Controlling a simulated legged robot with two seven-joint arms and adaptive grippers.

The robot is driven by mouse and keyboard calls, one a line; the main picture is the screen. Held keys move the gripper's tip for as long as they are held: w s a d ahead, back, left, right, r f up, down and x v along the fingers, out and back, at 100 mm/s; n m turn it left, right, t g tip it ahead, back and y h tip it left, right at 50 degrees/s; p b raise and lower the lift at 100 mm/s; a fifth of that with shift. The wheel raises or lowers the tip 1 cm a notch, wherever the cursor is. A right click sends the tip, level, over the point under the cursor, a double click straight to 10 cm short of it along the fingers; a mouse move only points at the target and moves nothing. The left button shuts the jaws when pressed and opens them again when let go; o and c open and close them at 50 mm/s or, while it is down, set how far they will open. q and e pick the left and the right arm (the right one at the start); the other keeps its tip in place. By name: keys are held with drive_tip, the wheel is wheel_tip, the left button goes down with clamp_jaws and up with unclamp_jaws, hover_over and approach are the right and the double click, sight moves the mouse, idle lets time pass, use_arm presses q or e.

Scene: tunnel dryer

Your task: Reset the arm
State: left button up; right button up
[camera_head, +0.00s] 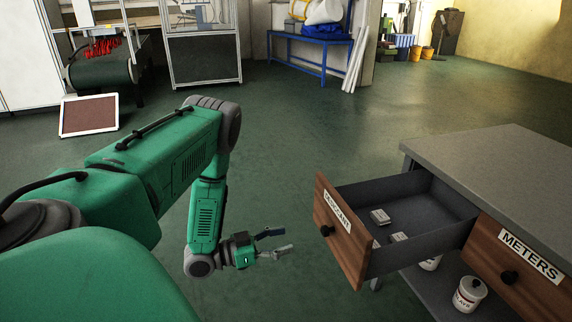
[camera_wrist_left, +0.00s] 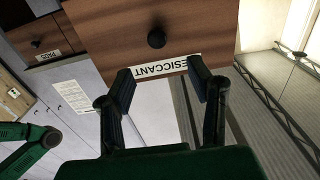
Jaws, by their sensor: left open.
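My left arm (camera_head: 205,210) is green and comes in from the left in the head view, bent down at its elbow. My left gripper (camera_head: 280,241) is open and empty, a little left of the pulled-out desiccant drawer (camera_head: 340,232) and apart from its black knob (camera_head: 326,230). In the left wrist view the two open fingers (camera_wrist_left: 165,85) appear in front of the lower edge of the drawer front (camera_wrist_left: 190,25), with the knob (camera_wrist_left: 156,38) above them. My right gripper is not in view.
The open drawer holds small packets (camera_head: 380,216). It sticks out of a grey cabinet (camera_head: 480,160) beside a shut meters drawer (camera_head: 515,270). White jars (camera_head: 470,294) stand on the shelf below. Open green floor (camera_head: 290,130) lies behind; a framed panel (camera_head: 89,116) leans at left.

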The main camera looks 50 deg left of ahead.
use_arm(q)
drive_tip(key=shift+d, duration=0.1)
drive_tip(key=s+d+f+n+g+y+p, duration=0.1)
drive_tip(key=s+d+f+g+y, duration=0.1)
drive_tip(key=d+f+g, duration=0.45)
drive_tip(key=s+d+f+n+g+y, duration=0.2)
drive_tip(key=d+g, duration=0.1)
drive_tip(key=d, duration=0.6)
drive_tip(key=s+d+g+y, duration=0.1)
drive_tip(key=s+g, duration=0.5)
drive_tip(key=s, duration=0.9)
drive_tip(key=shift+s+d+r+n+y+p, duration=0.3)
drive_tip(key=shift+d+n+y, duration=0.1)
drive_tip(key=shift+y, duration=0.5)
drive_tip(key=shift+g, duration=0.25)
drive_tip(key=shift+w+d, duration=0.1)
drive_tip(key=shift+d, duration=0.2)
drive_tip(key=shift+a, duration=0.2)
